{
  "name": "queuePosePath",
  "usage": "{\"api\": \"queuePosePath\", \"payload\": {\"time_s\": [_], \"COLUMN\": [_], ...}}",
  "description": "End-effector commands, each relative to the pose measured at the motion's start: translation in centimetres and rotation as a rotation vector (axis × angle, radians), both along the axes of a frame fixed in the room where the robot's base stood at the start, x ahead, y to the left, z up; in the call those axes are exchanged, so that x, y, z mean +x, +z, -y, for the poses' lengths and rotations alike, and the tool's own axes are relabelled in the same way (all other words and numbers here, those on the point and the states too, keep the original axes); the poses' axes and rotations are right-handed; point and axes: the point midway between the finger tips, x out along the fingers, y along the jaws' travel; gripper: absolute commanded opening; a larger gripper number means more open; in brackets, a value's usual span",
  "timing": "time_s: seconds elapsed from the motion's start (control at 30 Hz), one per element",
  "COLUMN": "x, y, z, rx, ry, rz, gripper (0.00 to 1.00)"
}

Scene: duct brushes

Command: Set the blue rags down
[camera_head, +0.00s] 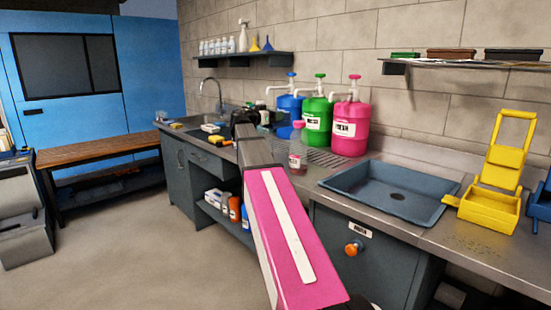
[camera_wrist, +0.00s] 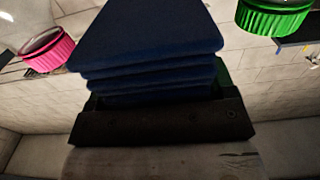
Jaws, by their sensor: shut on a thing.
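The blue rags (camera_wrist: 148,45) are a dark blue folded stack that fills the upper middle of the wrist view. My gripper (camera_wrist: 160,122) is shut on them, with its dark body across the near edge of the stack. In the head view my gripper (camera_head: 244,122) is a dark shape at the far end of my arm, over the counter near the sink. The rags cannot be made out clearly there, and my arm hides part of the counter below.
Blue (camera_head: 289,107), green (camera_head: 317,115) and pink (camera_head: 350,128) pump containers stand at the counter's back. A pink-capped bottle (camera_head: 298,150) stands in front of them. A grey tray (camera_head: 388,193) and a yellow wringer (camera_head: 490,180) lie to the right. Bare counter shows around the tray.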

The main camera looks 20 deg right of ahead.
Motion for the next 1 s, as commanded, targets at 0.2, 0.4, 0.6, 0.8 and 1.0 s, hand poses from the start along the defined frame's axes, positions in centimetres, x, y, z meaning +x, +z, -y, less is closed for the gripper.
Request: {"api": "queuePosePath", "payload": {"time_s": [0.2, 0.4, 0.6, 0.8, 1.0], "x": [-0.1, -0.1, 0.0, 0.0, 0.0], "y": [-3.5, -7.8, -11.7, -13.8, -14.9], "z": [0.0, 0.0, 0.0, 0.0, 0.0], "rx": [-0.001, -0.001, -0.001, -0.001, 0.0], "ry": [0.0, 0.001, 0.001, 0.001, 0.001], "rz": [-0.002, -0.003, -0.002, 0.0, -0.001], "gripper": [0.47, 0.47, 0.47, 0.47, 0.47]}}
